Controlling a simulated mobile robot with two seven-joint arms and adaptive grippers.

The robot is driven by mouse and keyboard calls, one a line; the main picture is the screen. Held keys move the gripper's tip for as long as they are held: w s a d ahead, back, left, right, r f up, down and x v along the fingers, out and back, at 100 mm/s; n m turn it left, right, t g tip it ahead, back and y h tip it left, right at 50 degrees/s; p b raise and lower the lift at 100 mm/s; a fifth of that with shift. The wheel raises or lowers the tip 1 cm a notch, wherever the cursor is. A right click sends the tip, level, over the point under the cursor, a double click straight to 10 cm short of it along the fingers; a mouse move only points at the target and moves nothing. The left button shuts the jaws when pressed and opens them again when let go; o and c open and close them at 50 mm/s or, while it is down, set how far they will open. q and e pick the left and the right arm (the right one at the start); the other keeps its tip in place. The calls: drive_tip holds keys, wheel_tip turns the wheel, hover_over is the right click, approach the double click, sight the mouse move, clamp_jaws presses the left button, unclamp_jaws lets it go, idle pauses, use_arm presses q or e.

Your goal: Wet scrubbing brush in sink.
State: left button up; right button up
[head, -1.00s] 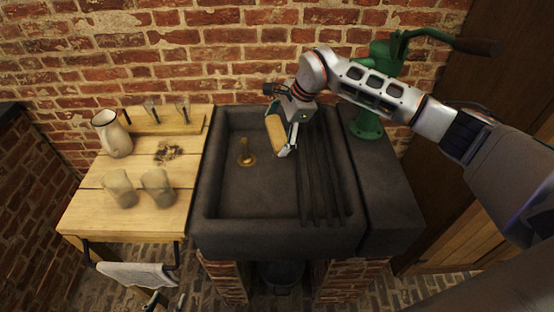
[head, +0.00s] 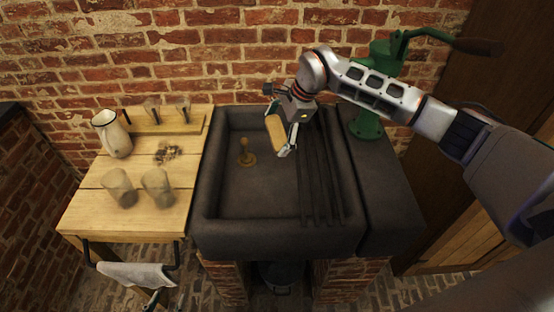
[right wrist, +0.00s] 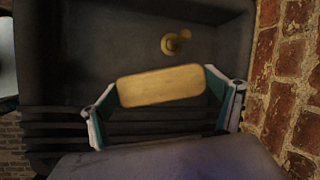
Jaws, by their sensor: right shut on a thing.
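The scrubbing brush (head: 276,133) shows as a tan wooden block held over the back right part of the dark stone sink (head: 232,205). My right gripper (head: 283,138) is shut on it. In the right wrist view the brush (right wrist: 160,86) lies crosswise between the two fingers of the right gripper (right wrist: 163,104). Its bristles are hidden, and I cannot tell whether it is wet. A brass drain piece (head: 246,153) stands on the sink floor left of the brush. My left gripper (head: 164,299) shows only partly at the bottom edge, so its opening is unclear.
Left of the sink, a wooden table (head: 90,208) holds an enamel jug (head: 113,137), two glass jars and a small dark pile. A white cloth (head: 133,274) hangs on its front rail. A green hand pump (head: 368,122) stands right of the sink. The sink's front left floor is clear.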

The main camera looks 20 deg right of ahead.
sight(272, 130)
drive_tip(key=shift+r, duration=2)
drive_tip(key=shift+s, duration=0.1)
